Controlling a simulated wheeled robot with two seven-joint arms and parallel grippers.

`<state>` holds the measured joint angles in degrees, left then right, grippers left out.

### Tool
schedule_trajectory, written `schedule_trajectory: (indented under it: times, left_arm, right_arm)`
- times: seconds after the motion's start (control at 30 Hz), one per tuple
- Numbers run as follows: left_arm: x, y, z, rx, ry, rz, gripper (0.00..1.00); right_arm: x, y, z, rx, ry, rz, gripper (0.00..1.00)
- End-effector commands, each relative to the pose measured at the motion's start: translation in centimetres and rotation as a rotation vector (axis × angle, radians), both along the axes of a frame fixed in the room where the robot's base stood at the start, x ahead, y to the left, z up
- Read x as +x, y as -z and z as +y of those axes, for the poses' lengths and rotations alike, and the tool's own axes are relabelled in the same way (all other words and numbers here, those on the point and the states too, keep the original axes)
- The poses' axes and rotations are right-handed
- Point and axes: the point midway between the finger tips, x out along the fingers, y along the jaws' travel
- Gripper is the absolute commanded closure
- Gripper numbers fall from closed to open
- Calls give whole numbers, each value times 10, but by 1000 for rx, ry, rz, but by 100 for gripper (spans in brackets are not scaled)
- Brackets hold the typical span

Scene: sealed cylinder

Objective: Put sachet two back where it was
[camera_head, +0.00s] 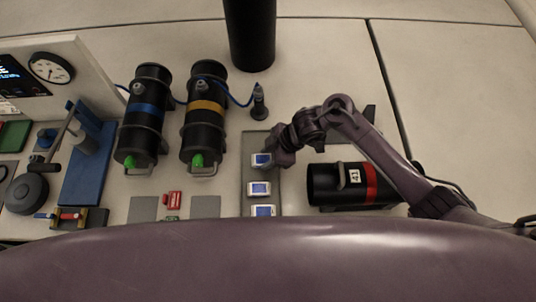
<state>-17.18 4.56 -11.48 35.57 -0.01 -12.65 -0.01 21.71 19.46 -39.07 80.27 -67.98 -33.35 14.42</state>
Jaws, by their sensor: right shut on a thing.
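Several small white sachets with blue faces lie in a column on a grey strip (248,140) in the middle of the table. The far sachet (261,160) is at my right gripper (271,157), which is shut on it at or just above the strip; I cannot tell if it touches the strip. The middle sachet (258,188) and the near sachet (263,210) lie apart from the gripper. I cannot read any numbers on the sachets. My left gripper is not in view.
A black cylinder with a red band (371,183) lies right of the strip, under my right arm. Black cylinders with a blue band (146,108) and a yellow band (205,106) lie to the left. A small dark post (259,103) stands behind the strip. A gauge panel (75,65) is far left.

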Motion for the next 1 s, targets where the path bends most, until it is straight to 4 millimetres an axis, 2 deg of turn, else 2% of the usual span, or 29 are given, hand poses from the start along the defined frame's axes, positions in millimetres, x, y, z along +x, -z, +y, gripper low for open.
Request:
schedule_trajectory:
  times: [0.17,0.2,0.33,0.6,0.73,0.87,1.0]
  left_arm:
    - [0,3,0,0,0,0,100]
    - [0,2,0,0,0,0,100]
    - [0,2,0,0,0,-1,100]
    - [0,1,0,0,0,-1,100]
    - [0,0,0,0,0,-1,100]
    - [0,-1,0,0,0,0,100]
    - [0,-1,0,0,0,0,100]
  right_arm:
    - [0,4,0,0,0,0,88]
    - [0,3,0,0,0,-1,59]
    - [0,3,0,0,0,0,42]
    - [0,2,0,0,0,0,41]
    - [1,-5,-3,0,0,-1,41]
    - [2,-23,-14,0,0,-4,41]
    - [1,-51,-29,0,-1,-5,41]
